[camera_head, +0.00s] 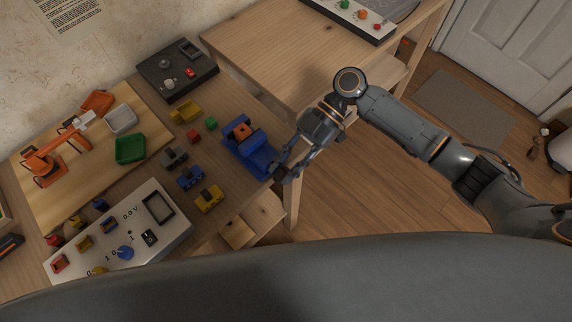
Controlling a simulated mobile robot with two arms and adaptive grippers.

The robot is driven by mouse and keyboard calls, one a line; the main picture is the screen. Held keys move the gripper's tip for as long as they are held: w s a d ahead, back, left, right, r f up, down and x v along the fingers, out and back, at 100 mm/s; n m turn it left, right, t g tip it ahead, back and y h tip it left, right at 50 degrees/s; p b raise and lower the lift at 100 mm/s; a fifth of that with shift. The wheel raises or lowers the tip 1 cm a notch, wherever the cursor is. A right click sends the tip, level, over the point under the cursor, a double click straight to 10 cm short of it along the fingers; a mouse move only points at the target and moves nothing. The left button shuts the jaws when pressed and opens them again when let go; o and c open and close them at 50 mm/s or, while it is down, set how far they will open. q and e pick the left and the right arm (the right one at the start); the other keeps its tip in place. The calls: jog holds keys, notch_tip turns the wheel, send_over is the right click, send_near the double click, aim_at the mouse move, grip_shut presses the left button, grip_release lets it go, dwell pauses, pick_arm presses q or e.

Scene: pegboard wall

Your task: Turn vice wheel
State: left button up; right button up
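The blue vice (241,137) stands near the right edge of the wooden workbench, with a small orange block between its jaws. My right gripper (281,172) comes in from the right, with its fingers at the vice's lower right end. The fingers look close to or touching that end. The vice wheel cannot be made out there and seems hidden by the fingers. At this size I cannot tell whether the fingers are apart or closed on it. My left gripper is not in view.
A white control panel (180,226) is at the front, and a black box (170,70) at the back. A higher wooden table (270,50) stands behind. Open floor (370,190) lies to the right.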

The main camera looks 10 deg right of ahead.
jog(key=v, duration=1.2)
